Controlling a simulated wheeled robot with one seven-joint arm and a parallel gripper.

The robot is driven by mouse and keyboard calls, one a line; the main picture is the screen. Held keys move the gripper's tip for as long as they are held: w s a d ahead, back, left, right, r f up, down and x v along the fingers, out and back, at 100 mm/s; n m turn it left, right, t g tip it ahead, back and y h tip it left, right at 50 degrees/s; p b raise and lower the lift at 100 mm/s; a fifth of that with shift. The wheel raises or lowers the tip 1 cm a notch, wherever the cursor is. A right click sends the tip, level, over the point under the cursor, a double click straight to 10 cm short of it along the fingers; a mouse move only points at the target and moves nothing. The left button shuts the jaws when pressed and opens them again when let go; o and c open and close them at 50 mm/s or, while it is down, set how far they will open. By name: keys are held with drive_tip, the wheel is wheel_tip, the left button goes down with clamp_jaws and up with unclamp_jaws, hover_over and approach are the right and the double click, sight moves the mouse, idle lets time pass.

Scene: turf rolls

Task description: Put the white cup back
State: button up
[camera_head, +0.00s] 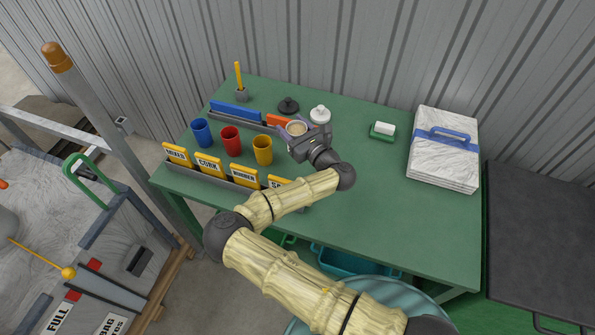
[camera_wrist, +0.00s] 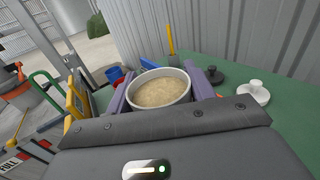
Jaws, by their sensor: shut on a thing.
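The white cup (camera_head: 297,128) is between the purple fingers of my gripper (camera_head: 295,132), above the green table. In the wrist view the cup (camera_wrist: 158,90) shows a pale round rim and is nearly full of tan granules. It looks about upright, with a finger on each side. Its underside is hidden. A blue cup (camera_head: 202,133), a red cup (camera_head: 231,139) and a yellow cup (camera_head: 262,150) stand in a row to its left, behind label cards. The card at the right end (camera_head: 279,184) is partly hidden by my arm.
The green table (camera_head: 400,210) is clear at right front. Behind the cups are a rack with blue and orange bars (camera_head: 237,112), a black knobbed disc (camera_head: 288,106) and a white knobbed disc (camera_head: 320,113). A green-and-white block (camera_head: 383,130) and stacked white slabs (camera_head: 443,155) are right.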

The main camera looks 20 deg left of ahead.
drive_tip(key=shift+f+b, duration=0.8)
drive_tip(key=shift+f, duration=2.3)
drive_tip(key=shift+f, duration=1.9)
drive_tip(key=o, duration=1.1)
drive_tip(key=shift+f, duration=0.1)
